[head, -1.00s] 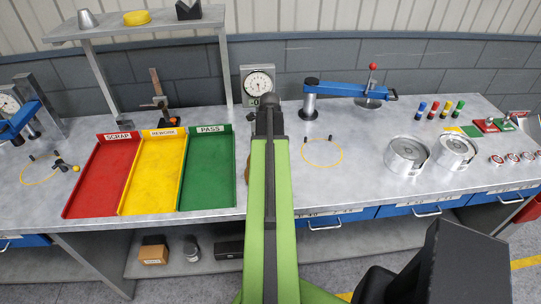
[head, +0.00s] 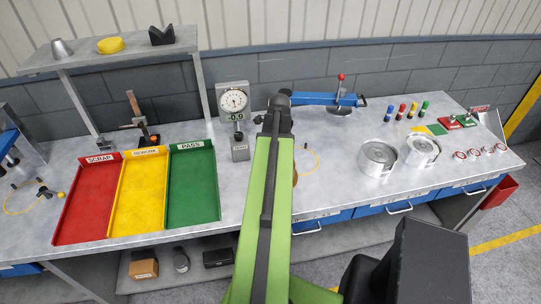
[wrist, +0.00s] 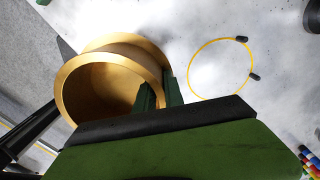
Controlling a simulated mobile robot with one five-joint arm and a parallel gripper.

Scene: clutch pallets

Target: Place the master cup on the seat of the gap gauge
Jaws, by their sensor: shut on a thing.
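In the wrist view a brass-gold cup (wrist: 105,85), taken to be the master cup, hangs tilted with its open mouth toward the camera. My gripper (wrist: 160,92) is shut on the cup's wall at its right side. In the head view my arm hides the gripper and most of the cup; only a small brown-gold edge (head: 295,178) shows right of the arm. The dial gauge (head: 235,102), likely the gap gauge, stands at the back of the bench, left of my arm. A grey block (head: 240,150) sits below its dial, apart from the cup.
Red, yellow and green trays (head: 193,205) lie left of my arm. A blue clamp arm (head: 315,99) stands behind it. Metal cylinders (head: 380,157) stand to the right.

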